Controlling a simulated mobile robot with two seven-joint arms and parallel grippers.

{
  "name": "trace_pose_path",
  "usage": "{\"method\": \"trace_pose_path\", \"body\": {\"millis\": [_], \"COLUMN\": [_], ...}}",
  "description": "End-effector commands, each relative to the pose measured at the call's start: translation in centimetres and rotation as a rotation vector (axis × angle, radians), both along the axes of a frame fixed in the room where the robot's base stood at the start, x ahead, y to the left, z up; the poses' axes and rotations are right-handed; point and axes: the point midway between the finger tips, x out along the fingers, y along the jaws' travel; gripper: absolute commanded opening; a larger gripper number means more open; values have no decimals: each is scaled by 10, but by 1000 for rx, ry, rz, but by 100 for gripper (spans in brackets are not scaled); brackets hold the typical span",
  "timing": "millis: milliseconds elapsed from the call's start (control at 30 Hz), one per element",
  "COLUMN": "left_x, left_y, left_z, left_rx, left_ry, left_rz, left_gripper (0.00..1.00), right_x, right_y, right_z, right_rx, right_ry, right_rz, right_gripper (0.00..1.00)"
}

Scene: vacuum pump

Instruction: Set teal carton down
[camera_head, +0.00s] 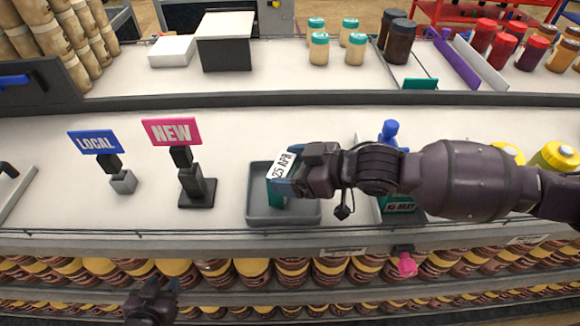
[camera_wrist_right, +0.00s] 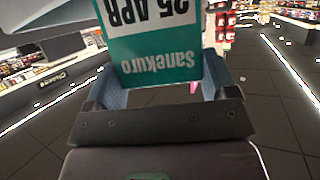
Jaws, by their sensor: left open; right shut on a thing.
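The teal carton (camera_head: 275,192), with a white "25 APR" face, is held between the fingers of my right gripper (camera_head: 285,186). It is over the shallow grey tray (camera_head: 284,216); I cannot tell whether its bottom touches the tray floor. In the right wrist view the carton (camera_wrist_right: 158,55) stands between the two blue finger pads, its teal "Sanekuro" band towards me. A second teal carton (camera_head: 401,206) marked "MAY" stands partly hidden under my right arm. My left gripper (camera_head: 153,287) is open and empty, low in front of the lower shelf.
A pink "NEW" sign (camera_head: 173,132) and a blue "LOCAL" sign (camera_head: 95,142) stand left of the tray. A blue-topped item (camera_head: 391,131) is behind my right arm, yellow-lidded containers (camera_head: 557,157) at right. Jars fill the lower shelf. The shelf between sign and tray is clear.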

Motion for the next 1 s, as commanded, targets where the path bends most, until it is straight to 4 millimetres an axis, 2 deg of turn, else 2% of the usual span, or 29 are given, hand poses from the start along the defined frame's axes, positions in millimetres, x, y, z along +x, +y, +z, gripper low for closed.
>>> {"method": "trace_pose_path", "body": {"millis": [100,133,267,567,767,1000], "left_x": [-1,-1,-1,0,2,3], "left_y": [0,0,0,0,0,-1], "left_z": [-1,-1,-1,0,0,0], "left_rx": [0,0,0,0,0,0], "left_ry": [2,2,2,1,-2,-5], "left_rz": [0,0,0,0,-2,-2], "left_gripper": [43,43,43,43,43,43], "right_x": [0,0,0,0,-7,-20], "right_y": [0,0,0,0,-19,-51], "right_z": [-3,-3,-3,2,8,22], "right_rx": [0,0,0,0,-2,-3], "right_ry": [1,0,0,-1,0,-1], "right_rz": [0,0,0,0,-2,-2], "right_gripper": [56,82,100,100,100,100]}}
